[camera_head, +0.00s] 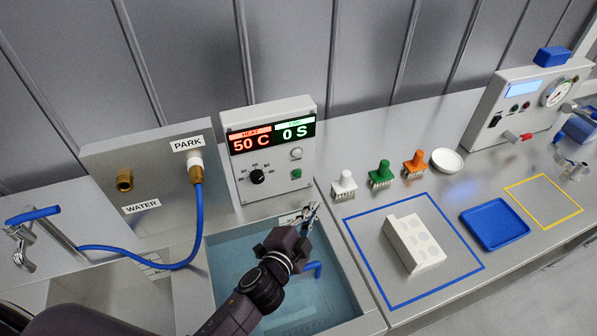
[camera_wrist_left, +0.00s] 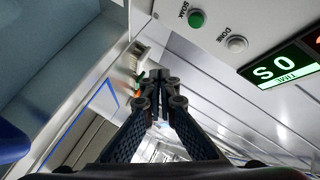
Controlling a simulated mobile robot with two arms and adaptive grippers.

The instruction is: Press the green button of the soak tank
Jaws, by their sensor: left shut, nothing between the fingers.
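The soak tank's control box (camera_head: 276,199) stands behind the water-filled tank (camera_head: 222,241). Its display (camera_head: 272,136) reads 50 C and 0 S. The green button (camera_head: 296,174) is low on the panel's right, below a white button (camera_head: 296,153). In the left wrist view the green button (camera_wrist_left: 197,18), labelled SOAK, and the white button (camera_wrist_left: 235,44), labelled DONE, show upside down. My left gripper (camera_head: 313,210) is shut and empty, above the tank's back right, below and apart from the green button; its fingers show in the left wrist view (camera_wrist_left: 160,82). My right gripper is out of view.
A black knob (camera_head: 257,177) sits left of the buttons. A blue hose (camera_head: 199,225) runs at left. White, green and orange brush-like tools (camera_head: 381,174) stand right of the box. A white block (camera_head: 430,255) and blue tray (camera_head: 494,224) lie on the counter.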

